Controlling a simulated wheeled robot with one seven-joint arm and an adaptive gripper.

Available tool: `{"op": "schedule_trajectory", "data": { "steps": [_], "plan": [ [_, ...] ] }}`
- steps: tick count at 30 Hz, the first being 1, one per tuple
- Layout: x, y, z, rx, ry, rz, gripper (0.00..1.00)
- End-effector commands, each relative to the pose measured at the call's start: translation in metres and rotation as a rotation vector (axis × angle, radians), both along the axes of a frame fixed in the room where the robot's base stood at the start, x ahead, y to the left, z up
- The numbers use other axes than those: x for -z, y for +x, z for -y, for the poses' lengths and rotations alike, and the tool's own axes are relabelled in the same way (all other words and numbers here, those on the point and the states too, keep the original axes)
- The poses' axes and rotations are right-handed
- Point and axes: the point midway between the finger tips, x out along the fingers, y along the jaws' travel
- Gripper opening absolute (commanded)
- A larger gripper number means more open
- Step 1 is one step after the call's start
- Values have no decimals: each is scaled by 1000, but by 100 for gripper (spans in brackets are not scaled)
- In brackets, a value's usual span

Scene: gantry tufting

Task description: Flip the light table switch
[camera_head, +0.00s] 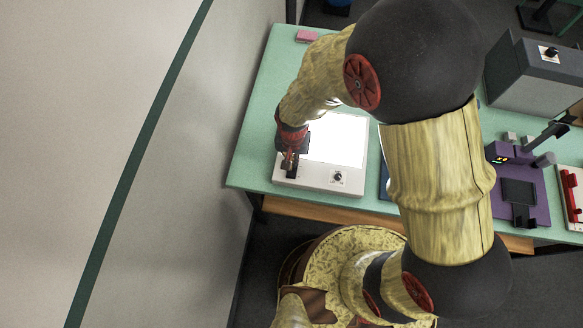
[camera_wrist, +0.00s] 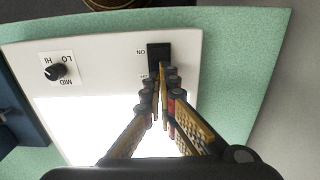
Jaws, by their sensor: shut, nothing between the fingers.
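The light table is a white box whose frame (camera_head: 310,183) lies on the green bench, and its frame (camera_wrist: 110,60) fills much of the wrist view. Its panel (camera_head: 340,140) glows bright white. The black rocker switch (camera_wrist: 159,54) sits on the frame near a corner, with an ON label beside it and a second label partly hidden. My gripper (camera_wrist: 163,80) is shut and empty. Its fingertips overlap the near end of the switch in the wrist view; I cannot tell whether they touch. In the head view my gripper (camera_head: 289,160) is over the table's left front corner.
A black knob (camera_wrist: 56,71) marked LO, MID and HI sits on the same frame, also in the head view (camera_head: 338,177). A pink block (camera_head: 306,36) lies at the back of the green bench (camera_head: 262,110). A purple device (camera_head: 520,187) and a grey box (camera_head: 535,85) stand to the right.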

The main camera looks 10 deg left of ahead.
Motion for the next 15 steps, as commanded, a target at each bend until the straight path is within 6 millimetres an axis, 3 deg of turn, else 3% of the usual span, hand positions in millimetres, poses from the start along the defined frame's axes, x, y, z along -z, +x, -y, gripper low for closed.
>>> {"op": "schedule_trajectory", "data": {
  "steps": [8,15],
  "plan": [
    [2,0,0,0,0,0,0],
    [-11,0,0,0,0,0,0]
  ]
}}
